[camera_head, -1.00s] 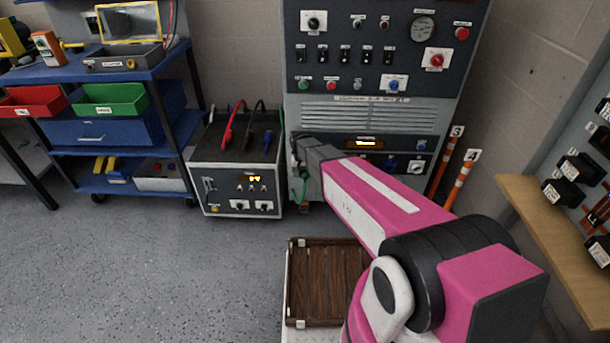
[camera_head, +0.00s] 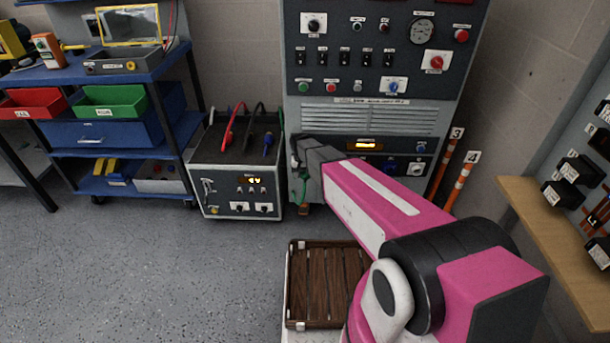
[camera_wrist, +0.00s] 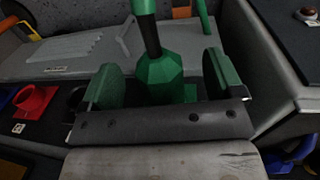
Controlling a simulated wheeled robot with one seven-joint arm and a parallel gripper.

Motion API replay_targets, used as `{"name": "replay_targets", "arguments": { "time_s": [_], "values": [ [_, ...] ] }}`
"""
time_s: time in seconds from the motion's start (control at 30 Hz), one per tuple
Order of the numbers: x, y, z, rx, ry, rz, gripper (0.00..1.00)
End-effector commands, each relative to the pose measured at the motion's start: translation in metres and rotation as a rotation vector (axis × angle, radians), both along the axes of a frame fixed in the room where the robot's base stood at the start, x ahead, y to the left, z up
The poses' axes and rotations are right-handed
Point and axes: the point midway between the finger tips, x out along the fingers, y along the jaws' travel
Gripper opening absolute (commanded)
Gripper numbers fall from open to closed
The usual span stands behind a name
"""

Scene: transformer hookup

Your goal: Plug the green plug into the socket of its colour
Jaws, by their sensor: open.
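The green plug (camera_wrist: 160,72) stands between my gripper's two green-padded fingers in the wrist view, with its dark neck and green cable rising above it. My gripper (camera_wrist: 165,84) is open around it, with a gap on each side. A green square edge (camera_wrist: 190,92) shows by the plug's base. It looks like a socket flange, but the fingers' mount hides the lower part, so I cannot tell how deep the plug sits. In the head view my dark wrist is at the cabinet's lower left, and a small green piece (camera_head: 303,207) shows just below it.
A red socket (camera_wrist: 37,101) and a dark socket (camera_wrist: 74,97) lie left of my gripper. The tall grey cabinet (camera_head: 365,117) stands behind my arm. A power unit (camera_head: 236,170) with red, black and blue leads is left of it.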

Motion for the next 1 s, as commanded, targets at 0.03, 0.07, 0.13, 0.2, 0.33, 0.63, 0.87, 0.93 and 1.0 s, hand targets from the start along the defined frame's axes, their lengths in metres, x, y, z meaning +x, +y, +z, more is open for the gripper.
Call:
{"name": "replay_targets", "arguments": {
  "time_s": [0.03,0.07,0.13,0.2,0.33,0.63,0.87,0.93,1.0],
  "values": [
    [0.0,0.0,0.0,0.0,0.0,0.0,0.87],
    [0.0,0.0,0.0,0.0,0.0,0.0,0.87],
    [0.0,0.0,0.0,0.0,0.0,0.0,0.87],
    [0.0,0.0,0.001,0.0,0.0,0.0,0.87],
    [0.0,0.001,0.005,0.0,0.0,0.0,0.87],
    [0.0,0.002,0.019,0.0,-0.001,0.0,0.87],
    [0.0,0.004,0.032,0.0,0.0,0.0,0.87],
    [0.0,0.005,0.035,0.0,-0.001,0.0,0.87],
    [0.0,0.005,0.039,0.0,-0.001,0.0,0.87]
  ]
}}
